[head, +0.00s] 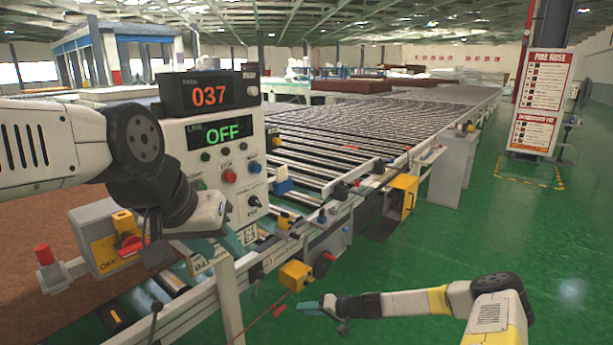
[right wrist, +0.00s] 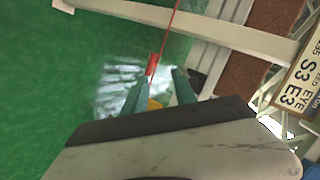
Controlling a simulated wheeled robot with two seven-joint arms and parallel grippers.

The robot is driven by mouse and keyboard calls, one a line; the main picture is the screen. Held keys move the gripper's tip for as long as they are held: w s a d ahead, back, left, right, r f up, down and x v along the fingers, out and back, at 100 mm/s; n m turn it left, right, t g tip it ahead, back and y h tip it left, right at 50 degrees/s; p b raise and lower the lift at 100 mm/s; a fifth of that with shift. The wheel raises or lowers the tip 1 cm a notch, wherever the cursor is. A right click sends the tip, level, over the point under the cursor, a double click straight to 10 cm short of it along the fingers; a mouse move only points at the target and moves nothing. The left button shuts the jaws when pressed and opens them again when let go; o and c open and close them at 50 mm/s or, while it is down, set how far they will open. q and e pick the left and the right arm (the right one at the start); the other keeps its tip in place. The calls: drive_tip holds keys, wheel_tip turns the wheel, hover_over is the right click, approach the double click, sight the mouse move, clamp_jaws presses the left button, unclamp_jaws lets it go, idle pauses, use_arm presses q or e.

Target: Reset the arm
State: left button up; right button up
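My left arm comes in from the left, and its gripper (head: 236,244) is in front of the lower part of the control box (head: 232,155). The box's displays read 037 and OFF. Whether the left fingers are open or shut is unclear. My right arm reaches in low at the right, its gripper (head: 308,306) above the green floor. In the right wrist view the teal right fingers (right wrist: 158,92) are spread apart and hold nothing. A red handle (right wrist: 152,64) on a thin red cord shows beyond and between them; the handle is also in the head view (head: 280,310).
The roller conveyor (head: 350,135) runs back from the box. A yellow box (head: 296,275) sits on its near edge. A brown mattress-like block (head: 40,235) and a switch box marked OFF (head: 105,245) stand at left. Green floor (head: 480,240) is free at right.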

drive_tip(key=s+d+r+n+g+h, duration=0.1)
drive_tip(key=s+d+r+h, duration=0.25)
drive_tip(key=r, duration=0.75)
drive_tip(key=s+d+r+n+g+h, duration=0.15)
drive_tip(key=s+r, duration=0.35)
drive_tip(key=r, duration=0.7)
drive_tip(key=s+d+r+n+g+h, duration=0.1)
drive_tip(key=s+d+r+n+h, duration=0.3)
drive_tip(key=r, duration=0.7)
drive_tip(key=s+d+r+m+t, duration=0.2)
drive_tip(key=s+r+m, duration=0.1)
drive_tip(key=s+r, duration=0.4)
drive_tip(key=s+d+r+m+t, duration=0.2)
drive_tip(key=s+r, duration=0.6)
drive_tip(key=s, duration=0.5)
drive_tip(key=shift+s+d+m, duration=0.2)
drive_tip(key=shift+d+m, duration=0.1)
drive_tip(key=shift+m, duration=0.25)
